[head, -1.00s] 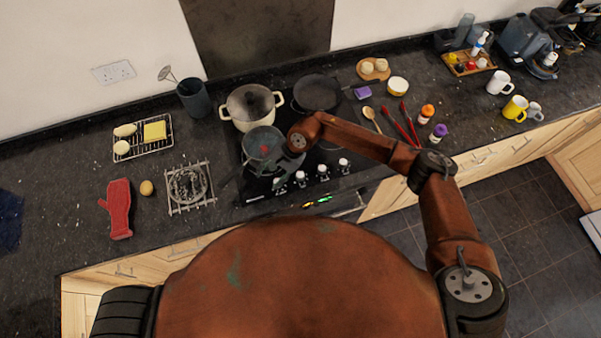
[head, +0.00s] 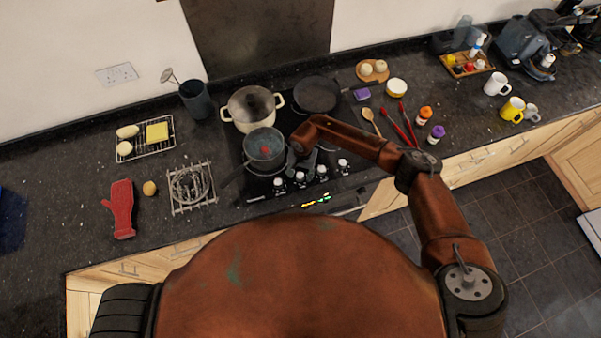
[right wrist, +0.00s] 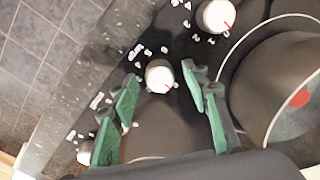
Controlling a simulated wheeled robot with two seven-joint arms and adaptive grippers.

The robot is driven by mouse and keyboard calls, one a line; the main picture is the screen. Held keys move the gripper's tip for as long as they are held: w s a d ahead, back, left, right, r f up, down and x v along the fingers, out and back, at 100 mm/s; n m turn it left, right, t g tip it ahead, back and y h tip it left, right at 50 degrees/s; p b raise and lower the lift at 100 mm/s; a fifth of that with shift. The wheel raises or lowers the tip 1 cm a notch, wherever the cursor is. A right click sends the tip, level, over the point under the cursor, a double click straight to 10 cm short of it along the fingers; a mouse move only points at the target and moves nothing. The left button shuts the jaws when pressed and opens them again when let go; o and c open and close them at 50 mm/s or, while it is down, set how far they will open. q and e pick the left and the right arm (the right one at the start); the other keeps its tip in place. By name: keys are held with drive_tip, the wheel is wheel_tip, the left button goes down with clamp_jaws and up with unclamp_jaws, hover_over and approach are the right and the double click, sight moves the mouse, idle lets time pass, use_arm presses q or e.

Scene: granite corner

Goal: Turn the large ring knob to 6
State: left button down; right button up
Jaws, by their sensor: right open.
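Several white hob knobs stand in a row along the hob's front edge in the head view, one of them the second from the left (head: 300,178). In the right wrist view, one white knob (right wrist: 158,73) with a red mark lies between the fingertips of my right gripper. Printed marks surround it, too small to read. I cannot tell which knob belongs to the large ring. My right gripper (right wrist: 163,84) is open, with green fingers on either side of this knob; contact does not show. In the head view its fingers (head: 303,166) are just behind the knobs. My left gripper is out of view.
A grey pan (head: 264,146) with something red in it sits close left of my right gripper. A cream pot (head: 251,103) and a dark frying pan (head: 317,93) stand behind. Another knob (right wrist: 215,16) is near the fingers. Spoon and red utensils lie right of the hob.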

drive_tip(key=shift+c, duration=0.7)
drive_tip(key=c, duration=1)
